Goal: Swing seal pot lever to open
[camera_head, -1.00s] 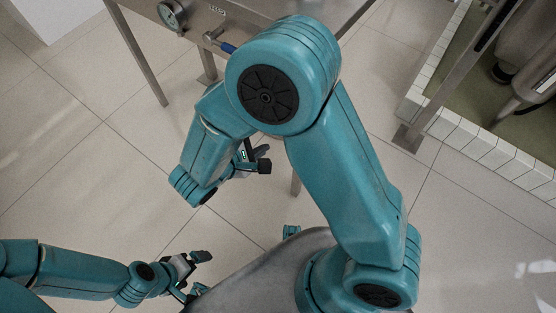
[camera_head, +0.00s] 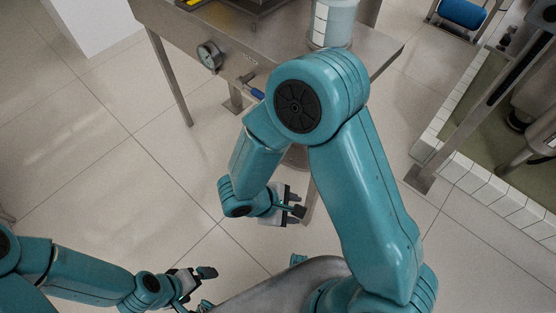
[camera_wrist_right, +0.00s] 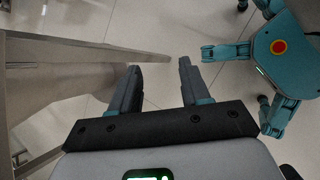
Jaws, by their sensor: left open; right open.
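A small lever with a blue grip (camera_head: 257,94) sticks out from the front of the steel table, just right of a round gauge. The right arm's upper joint partly crowds it, and I cannot tell its exact position. My right gripper (camera_head: 294,205) is open and empty, below the lever and apart from it, beside a table leg. In the right wrist view its two fingers (camera_wrist_right: 160,68) are spread with only floor between them. My left gripper (camera_head: 200,288) is open and empty low at the left, far from the lever.
The steel table (camera_head: 240,42) carries a pale cylindrical container (camera_head: 333,24); the gauge (camera_head: 209,56) is on its front. A tiled kerb (camera_head: 490,188) and a metal post stand at the right. The floor at left is clear. A steel surface fills the left of the wrist view.

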